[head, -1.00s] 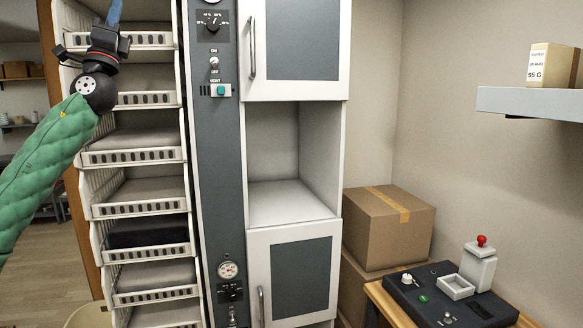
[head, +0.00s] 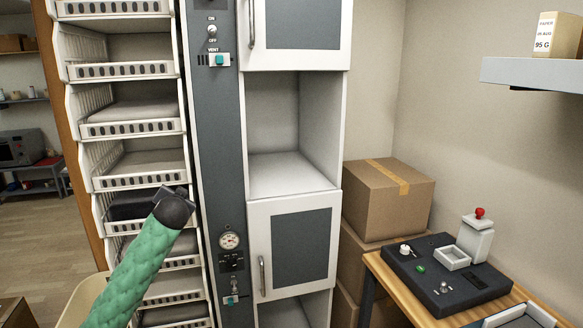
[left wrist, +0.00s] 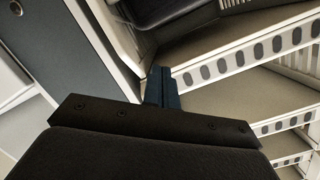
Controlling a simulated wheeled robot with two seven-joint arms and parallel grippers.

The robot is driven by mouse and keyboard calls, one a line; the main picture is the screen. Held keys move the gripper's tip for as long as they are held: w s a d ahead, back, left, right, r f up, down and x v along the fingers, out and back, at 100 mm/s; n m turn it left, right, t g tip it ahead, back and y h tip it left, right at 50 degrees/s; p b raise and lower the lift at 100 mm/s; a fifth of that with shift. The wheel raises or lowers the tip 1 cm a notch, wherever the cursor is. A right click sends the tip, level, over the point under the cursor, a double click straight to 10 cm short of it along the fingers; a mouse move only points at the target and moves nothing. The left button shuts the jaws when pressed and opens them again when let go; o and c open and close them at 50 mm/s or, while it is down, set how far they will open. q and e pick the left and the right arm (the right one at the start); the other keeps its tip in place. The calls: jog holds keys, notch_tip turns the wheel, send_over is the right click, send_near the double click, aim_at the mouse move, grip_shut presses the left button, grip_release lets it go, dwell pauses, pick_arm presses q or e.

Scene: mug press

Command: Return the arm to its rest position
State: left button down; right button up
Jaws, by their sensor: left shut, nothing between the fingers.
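My left arm, in its green padded sleeve, comes up from the lower left in the head view. Its wrist is in front of the lower trays of the white rack (head: 131,129). The fingers are hidden behind the wrist there. In the left wrist view my left gripper (left wrist: 163,85) has its two dark blue fingers together, with nothing between them. Slotted white tray edges (left wrist: 245,57) lie beyond and to the right of the fingers. My right gripper is in neither view.
A grey control panel (head: 214,130) with dials and switches stands right of the rack, beside a white cabinet (head: 293,170). Cardboard boxes (head: 388,200) are stacked further right. A wooden table holds a black control box (head: 432,285). A wall shelf (head: 533,74) juts in at upper right.

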pick_arm(q)
jog(key=s+d+f+g+h, duration=0.2)
jog(key=s+d+f, duration=0.35)
jog(key=f, duration=0.95)
jog(key=s+d+f+n+g+h, duration=0.1)
jog(key=s+d+f+g, duration=0.15)
jog(key=s+f, duration=0.95)
jog(key=s+d+f+g+h, duration=0.2)
jog(key=s+d+f+g, duration=0.15)
jog(key=f, duration=1.45)
jog(key=s+d+f+g, duration=0.2)
jog(key=s+f, duration=0.6)
jog(key=s, duration=0.5)
jog(key=s+d+f+g, duration=0.1)
jog(key=s+d+f, duration=0.1)
jog(key=s+f, duration=0.6)
jog(key=s+d+f+n+g, duration=0.1)
jog(key=s+f, duration=0.7)
jog(key=s, duration=1.1)
jog(key=shift+d+g+h, duration=0.3)
jog(key=shift+d+g, duration=0.5)
jog(key=shift+d, duration=0.3)
